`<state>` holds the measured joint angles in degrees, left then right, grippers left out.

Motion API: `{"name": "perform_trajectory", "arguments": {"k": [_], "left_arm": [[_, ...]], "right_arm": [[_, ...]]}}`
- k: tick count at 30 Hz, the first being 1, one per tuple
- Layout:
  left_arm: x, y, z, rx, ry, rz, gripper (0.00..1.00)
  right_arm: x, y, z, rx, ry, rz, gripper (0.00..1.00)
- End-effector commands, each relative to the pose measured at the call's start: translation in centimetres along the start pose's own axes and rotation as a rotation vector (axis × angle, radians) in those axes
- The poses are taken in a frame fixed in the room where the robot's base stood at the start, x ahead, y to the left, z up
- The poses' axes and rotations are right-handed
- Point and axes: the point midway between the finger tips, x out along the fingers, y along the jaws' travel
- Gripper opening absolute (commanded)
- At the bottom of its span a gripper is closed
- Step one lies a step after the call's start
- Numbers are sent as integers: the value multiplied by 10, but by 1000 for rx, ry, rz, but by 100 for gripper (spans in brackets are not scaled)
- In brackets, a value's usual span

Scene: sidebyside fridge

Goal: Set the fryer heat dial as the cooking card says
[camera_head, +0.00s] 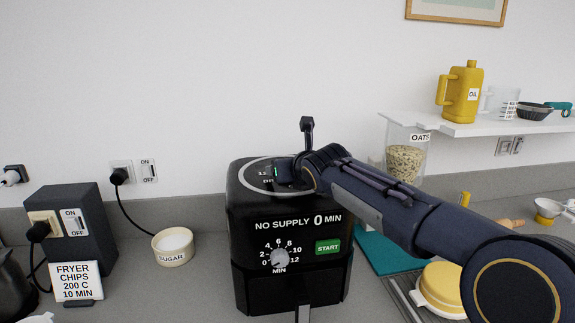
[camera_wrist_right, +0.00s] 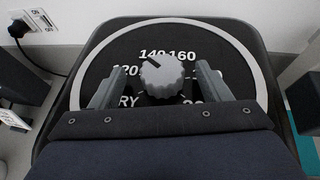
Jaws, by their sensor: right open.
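The black fryer (camera_head: 290,225) stands on the counter, its display reading "NO SUPPLY 0 MIN". The cooking card (camera_head: 76,282) at left reads "FRYER CHIPS 200 C 10 MIN". The grey heat dial (camera_wrist_right: 162,78) is on the fryer's top in the wrist view, its dark mark pointing up-left near 140. The scale around it is partly covered by the dial and my gripper. My right gripper (camera_head: 286,172) is over the fryer's top. In the wrist view its open fingers (camera_wrist_right: 155,77) stand either side of the dial, with visible gaps. My left gripper is not in view.
The front has a minute dial (camera_head: 279,259) and a green START button (camera_head: 328,247). A dark switch box (camera_head: 72,222), a wall socket switch (camera_head: 148,171) and a sugar bowl (camera_head: 173,248) are left. Right are an oats jar (camera_head: 405,160) and a shelf (camera_head: 470,126) with an oil jug (camera_head: 461,92).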

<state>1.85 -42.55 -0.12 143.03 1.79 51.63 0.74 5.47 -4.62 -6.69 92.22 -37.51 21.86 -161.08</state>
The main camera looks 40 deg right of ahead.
Motion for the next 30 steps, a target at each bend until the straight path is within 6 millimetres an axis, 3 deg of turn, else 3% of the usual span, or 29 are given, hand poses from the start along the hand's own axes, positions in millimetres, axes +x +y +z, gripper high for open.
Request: {"name": "perform_trajectory", "arguments": {"k": [6, 24, 30], "left_arm": [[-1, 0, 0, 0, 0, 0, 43], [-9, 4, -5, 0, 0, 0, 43], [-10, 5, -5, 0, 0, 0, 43]], "right_arm": [[-4, 0, 1, 0, -1, 0, 70], [-63, 0, 2, 1, -2, 0, 70], [-70, 0, 0, 0, 0, -1, 70]]}}
